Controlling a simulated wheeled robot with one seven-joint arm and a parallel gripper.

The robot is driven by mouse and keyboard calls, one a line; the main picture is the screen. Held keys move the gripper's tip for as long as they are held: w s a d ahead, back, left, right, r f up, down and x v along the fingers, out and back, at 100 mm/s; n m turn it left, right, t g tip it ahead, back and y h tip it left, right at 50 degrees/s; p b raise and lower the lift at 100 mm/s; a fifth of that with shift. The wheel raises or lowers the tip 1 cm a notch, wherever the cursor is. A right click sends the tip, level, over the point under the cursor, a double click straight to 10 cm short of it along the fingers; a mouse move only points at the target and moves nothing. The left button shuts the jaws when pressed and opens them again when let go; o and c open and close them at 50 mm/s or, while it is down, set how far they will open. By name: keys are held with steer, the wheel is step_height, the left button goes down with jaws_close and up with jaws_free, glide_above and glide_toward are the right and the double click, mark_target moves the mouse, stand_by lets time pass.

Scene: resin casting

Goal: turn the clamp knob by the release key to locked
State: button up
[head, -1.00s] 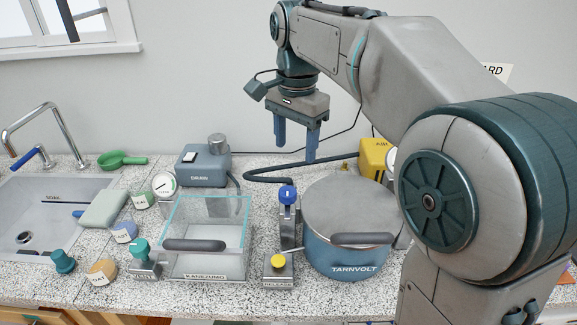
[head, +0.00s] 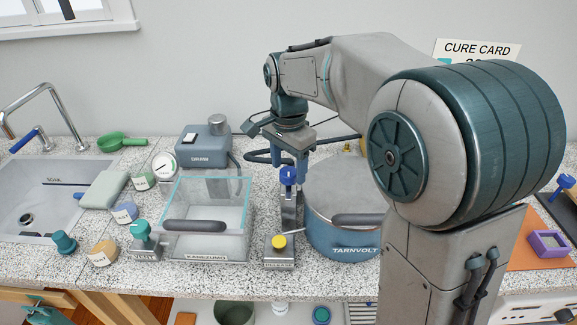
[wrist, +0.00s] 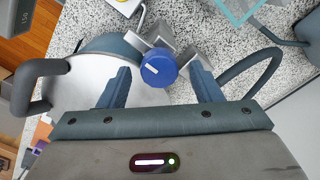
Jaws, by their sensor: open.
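The blue clamp knob (head: 288,176) stands upright on a grey metal bracket (head: 290,212) on the counter, left of the blue pot. A yellow-topped key (head: 279,242) sits on a small metal block in front of it; its label is hard to read. My gripper (head: 288,172) points down at the knob. In the wrist view, the blue knob (wrist: 158,67) with a small white mark lies between my gripper's (wrist: 160,76) two fingers. A gap shows on each side, so the fingers do not touch it. The knob's turn setting cannot be read.
The lidded blue pot (head: 340,238) stands close on the right. A clear box (head: 210,240) with a dark handle stands on the left. A teal knob (head: 140,231) is farther left. A grey pump (head: 205,148) with a dark hose is behind.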

steer(key=shift+f, duration=0.3)
steer(key=c, duration=1)
